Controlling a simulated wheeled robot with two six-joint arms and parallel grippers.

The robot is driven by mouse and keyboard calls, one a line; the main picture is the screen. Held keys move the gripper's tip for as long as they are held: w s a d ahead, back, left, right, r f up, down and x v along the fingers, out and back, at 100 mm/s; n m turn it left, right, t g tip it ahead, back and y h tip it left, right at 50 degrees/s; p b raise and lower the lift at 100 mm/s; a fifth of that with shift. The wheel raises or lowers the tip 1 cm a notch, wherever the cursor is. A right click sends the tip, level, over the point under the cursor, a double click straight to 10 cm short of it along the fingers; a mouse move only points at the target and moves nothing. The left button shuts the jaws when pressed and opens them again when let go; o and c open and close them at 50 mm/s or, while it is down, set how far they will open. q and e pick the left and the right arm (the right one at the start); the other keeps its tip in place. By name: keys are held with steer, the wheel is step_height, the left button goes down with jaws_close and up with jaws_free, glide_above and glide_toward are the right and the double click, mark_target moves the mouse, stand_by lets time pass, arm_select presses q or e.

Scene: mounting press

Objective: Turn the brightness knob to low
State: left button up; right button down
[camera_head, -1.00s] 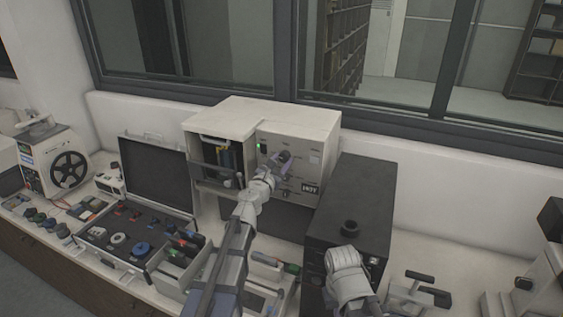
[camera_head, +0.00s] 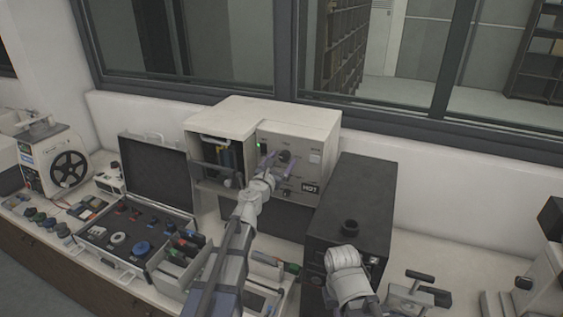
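A cream machine (camera_head: 318,140) stands on the bench below the window. Its front panel has a dark round knob (camera_head: 285,156), a lit green switch (camera_head: 263,146) and a dark label with white letters (camera_head: 310,188). The other panel lettering is too small to read, so I cannot tell whether this knob is the brightness one. My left gripper (camera_head: 280,162) is at the panel, its two purple fingers apart, one on each side below the knob. I cannot see contact. My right arm (camera_head: 347,275) is in front of the black box; its fingers do not show.
A black box (camera_head: 352,205) with a round knob on top stands right of the machine. An open case (camera_head: 105,262) with small parts, and a tray (camera_head: 172,270), lie to the left. A reel device (camera_head: 58,163) stands far left. A small clamp-like device (camera_head: 418,290) is at the right.

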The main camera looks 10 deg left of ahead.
arm_select(q)
steer(key=s+a, duration=0.1)
steer(key=s, duration=0.6)
steer(key=shift+s+a, duration=0.25)
steer(key=shift+s, duration=0.05)
